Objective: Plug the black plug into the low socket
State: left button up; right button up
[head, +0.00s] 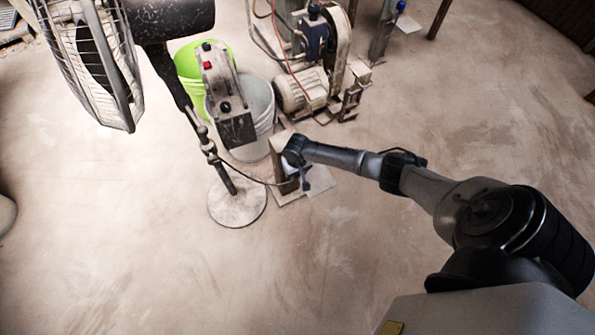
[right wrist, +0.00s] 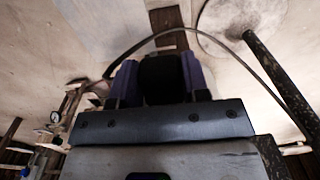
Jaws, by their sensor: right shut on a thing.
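My right gripper (head: 297,175) is low over the floor beside a short wooden post (head: 281,150). In the right wrist view its two purple-grey fingers (right wrist: 160,80) are shut on the black plug (right wrist: 161,77), which sits between them. In the head view the plug is too small and covered to make out. A dark cable runs from the gripper's area to the fan stand and arcs across the right wrist view (right wrist: 172,33). The low socket cannot be made out in either view; whether the plug touches anything cannot be told. My left gripper is not in view.
The fan's round base (head: 237,205) and pole stand just left of the post. A grey bucket (head: 256,105), a green bucket (head: 190,62) and a motor machine (head: 302,90) stand behind. A flat plate (head: 320,181) lies by the post. The floor in front is clear.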

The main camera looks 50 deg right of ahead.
pick_arm(q)
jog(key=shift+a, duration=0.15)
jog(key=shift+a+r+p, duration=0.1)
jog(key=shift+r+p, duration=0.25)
jog(key=shift+p, duration=0.05)
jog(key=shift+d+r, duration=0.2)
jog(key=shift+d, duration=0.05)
dwell(0.4)
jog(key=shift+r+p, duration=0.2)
jog(key=shift+p, duration=0.15)
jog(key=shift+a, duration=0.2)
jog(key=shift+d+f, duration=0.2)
dwell(0.7)
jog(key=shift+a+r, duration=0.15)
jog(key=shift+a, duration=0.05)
dwell(0.5)
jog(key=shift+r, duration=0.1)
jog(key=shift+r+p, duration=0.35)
jog(key=shift+p, duration=0.1)
